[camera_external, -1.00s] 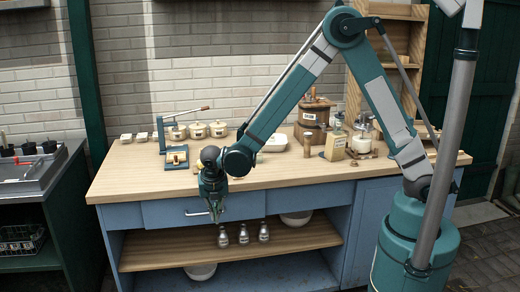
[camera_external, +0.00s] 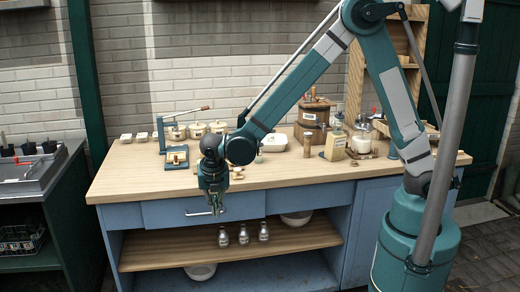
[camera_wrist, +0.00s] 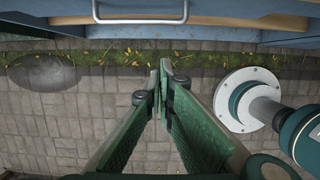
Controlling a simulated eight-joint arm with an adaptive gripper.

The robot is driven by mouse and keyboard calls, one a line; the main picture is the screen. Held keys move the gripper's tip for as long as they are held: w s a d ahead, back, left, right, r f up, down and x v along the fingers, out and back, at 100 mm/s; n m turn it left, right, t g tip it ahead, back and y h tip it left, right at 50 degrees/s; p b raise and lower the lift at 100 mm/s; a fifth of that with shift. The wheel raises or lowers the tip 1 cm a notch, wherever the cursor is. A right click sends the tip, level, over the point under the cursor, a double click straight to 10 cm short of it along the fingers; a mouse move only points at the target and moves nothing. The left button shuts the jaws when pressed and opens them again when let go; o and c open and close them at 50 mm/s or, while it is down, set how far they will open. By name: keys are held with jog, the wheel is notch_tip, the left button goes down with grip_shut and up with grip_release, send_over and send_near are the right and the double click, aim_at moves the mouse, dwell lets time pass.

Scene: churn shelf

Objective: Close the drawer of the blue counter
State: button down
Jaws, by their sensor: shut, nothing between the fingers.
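The blue counter (camera_external: 117,217) has a wooden top and a blue drawer (camera_external: 165,215) under its front edge. The drawer has a pale metal handle (camera_external: 196,213), which also shows at the top edge of the wrist view (camera_wrist: 140,20). From these views I cannot tell how far the drawer stands out. My gripper (camera_external: 219,212) points down in front of the drawer, just right of the handle, and hides part of the drawer front. In the wrist view its green fingers (camera_wrist: 162,75) meet at their tips, shut and empty, apart from the handle.
Several small bottles (camera_external: 243,235) stand on the wooden shelf (camera_external: 165,255) below the drawer. Pots (camera_external: 197,130), a green press (camera_external: 175,155) and jars stand on the countertop. Paved floor (camera_wrist: 60,125) in front of the counter is open.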

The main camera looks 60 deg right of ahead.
jog(key=shift+v, duration=1.2)
jog(key=s+d+r+m+t+y, duration=0.1)
jog(key=s+d+r+m, duration=0.45)
jog(key=d+r, duration=0.35)
jog(key=s+d+r+m+t+y, duration=0.1)
jog(key=s+d+r+m, duration=0.3)
jog(key=d+r+m, duration=0.4)
jog(key=s+d+r+m+t, duration=0.1)
jog(key=s+d+r+m, duration=0.1)
jog(key=s+d+m, duration=0.4)
jog(key=s+d+r+m+t, duration=0.2)
jog(key=s+d+m, duration=0.5)
jog(key=s, duration=0.4)
jog(key=shift+d+r, duration=0.3)
